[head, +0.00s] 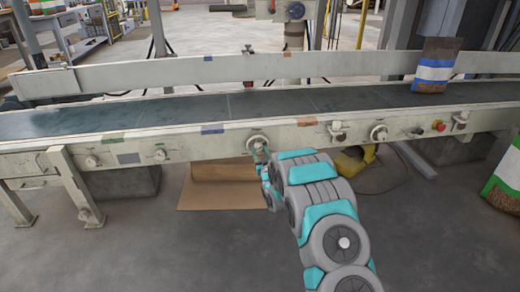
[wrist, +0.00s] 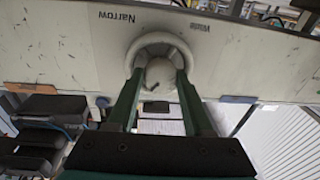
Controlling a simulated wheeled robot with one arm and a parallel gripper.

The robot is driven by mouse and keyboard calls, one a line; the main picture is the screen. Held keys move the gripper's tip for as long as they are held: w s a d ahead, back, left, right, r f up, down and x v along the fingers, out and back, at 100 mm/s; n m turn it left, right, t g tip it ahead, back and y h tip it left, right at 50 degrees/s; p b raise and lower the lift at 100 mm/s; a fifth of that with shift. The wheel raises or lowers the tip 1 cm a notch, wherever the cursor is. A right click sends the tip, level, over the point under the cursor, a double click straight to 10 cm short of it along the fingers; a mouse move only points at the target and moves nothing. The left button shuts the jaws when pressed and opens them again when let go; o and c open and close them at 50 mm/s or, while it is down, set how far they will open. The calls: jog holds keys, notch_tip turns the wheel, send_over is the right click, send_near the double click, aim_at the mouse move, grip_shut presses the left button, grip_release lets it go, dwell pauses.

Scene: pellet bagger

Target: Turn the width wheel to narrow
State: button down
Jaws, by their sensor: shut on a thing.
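The width wheel (wrist: 160,40) is a pale round wheel with a domed hub on the front panel of the conveyor. In the wrist view, the word Narrow is printed to its left and Wide to its right. In the head view, the wheel (head: 257,141) is on the front rail, near the middle. My gripper (wrist: 158,76) is shut on the wheel, with one green finger on each side of the hub. The fingers cover the lower part of the rim. In the head view, my gripper (head: 262,160) is small and partly hidden by my arm.
The conveyor belt (head: 180,109) runs across the view, with a striped bag (head: 436,70) standing on it at the right. Other knobs (head: 379,133) and a red button (head: 439,125) sit along the rail. Cardboard (head: 222,185) lies on the floor below. Another bag (head: 507,183) stands at far right.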

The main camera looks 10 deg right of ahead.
jog(key=m+h, duration=0.1)
jog(key=m, duration=0.5)
jog(key=shift+a+f, duration=0.1)
jog(key=shift+f, duration=0.05)
jog(key=m, duration=0.2)
jog(key=m+b, duration=0.1)
jog(key=m, duration=0.2)
jog(key=shift+f+t+h, duration=0.1)
jog(key=shift+t+h, duration=0.2)
jog(key=m+b, duration=0.4)
jog(key=m, duration=0.2)
jog(key=shift+a+h, duration=0.1)
jog(key=shift+h, duration=0.2)
jog(key=m+b, duration=0.1)
jog(key=m, duration=0.2)
jog(key=shift+h, duration=0.4)
jog(key=shift+r+m, duration=0.2)
jog(key=shift+m, duration=2.1)
jog(key=shift+c, duration=1.5)
grip_release()
